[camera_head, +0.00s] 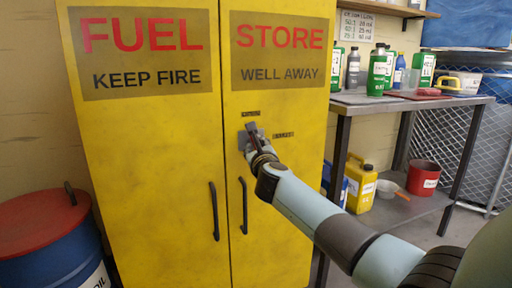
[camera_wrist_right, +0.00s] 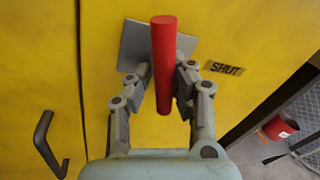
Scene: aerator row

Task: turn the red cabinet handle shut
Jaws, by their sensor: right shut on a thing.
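The yellow fuel store cabinet (camera_head: 160,130) has two closed-looking doors with a seam between them. In the right wrist view the red handle (camera_wrist_right: 163,70) is a round bar standing nearly upright in front of a grey plate (camera_wrist_right: 136,42). My right gripper (camera_wrist_right: 165,85) has a finger on each side of the handle and is shut on it. In the head view my right gripper (camera_head: 254,142) covers the handle at the plate on the right door. A label reading SHUT (camera_wrist_right: 228,68) is to the right of the handle. My left gripper is not in view.
Black pull handles (camera_head: 214,211) hang lower on both doors. A metal bench (camera_head: 400,104) with several bottles stands at the right. A yellow can (camera_head: 360,185) and red bucket (camera_head: 423,178) sit on its lower shelf. A blue drum with a red lid (camera_head: 40,220) stands left.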

